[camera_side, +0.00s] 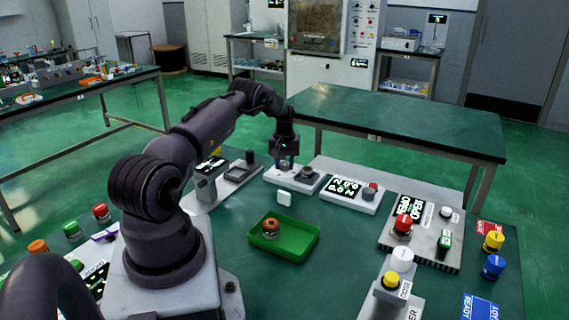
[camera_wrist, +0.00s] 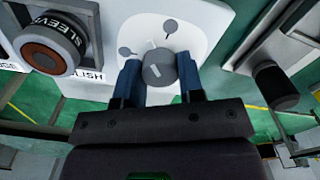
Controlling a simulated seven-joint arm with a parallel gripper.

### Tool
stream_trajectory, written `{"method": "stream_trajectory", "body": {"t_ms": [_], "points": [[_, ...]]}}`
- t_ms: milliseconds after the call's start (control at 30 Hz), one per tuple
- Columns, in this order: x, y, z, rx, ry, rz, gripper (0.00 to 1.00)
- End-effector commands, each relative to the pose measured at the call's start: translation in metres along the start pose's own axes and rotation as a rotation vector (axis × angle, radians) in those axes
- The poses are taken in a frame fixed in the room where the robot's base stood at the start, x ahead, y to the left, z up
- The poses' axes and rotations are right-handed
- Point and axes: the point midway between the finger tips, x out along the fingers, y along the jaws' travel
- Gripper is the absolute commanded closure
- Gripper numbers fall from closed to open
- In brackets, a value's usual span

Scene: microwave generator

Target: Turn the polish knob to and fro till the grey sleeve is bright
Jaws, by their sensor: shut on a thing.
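The polish knob (camera_wrist: 158,68) is a round grey knob with a pale pointer line, on a white plate in the wrist view. My gripper (camera_wrist: 158,82) has its blue fingers on both sides of the knob, shut on it. In the side view my gripper (camera_side: 286,163) points down over the white unit and largely hides the knob. The sleeve (camera_wrist: 45,45) is a dark grey ring around a brownish-orange centre, beside the printed word SLEEVE at the upper left of the wrist view. It looks dull. In the side view the sleeve (camera_side: 308,172) sits just right of my gripper.
A white panel with a black display (camera_side: 350,187) stands right of the unit. A grey fixture (camera_side: 238,174) stands to the left. A dark cylinder (camera_wrist: 272,85) stands right in the wrist view.

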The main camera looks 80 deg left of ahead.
Motion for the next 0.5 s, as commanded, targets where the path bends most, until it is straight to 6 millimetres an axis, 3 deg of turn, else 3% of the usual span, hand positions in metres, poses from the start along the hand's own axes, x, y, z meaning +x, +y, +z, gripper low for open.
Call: {"method": "stream_trajectory", "body": {"t_ms": [500], "points": [[-0.0008,0.0002,0.0004,0.445,-0.002,0.001,0.88]]}}
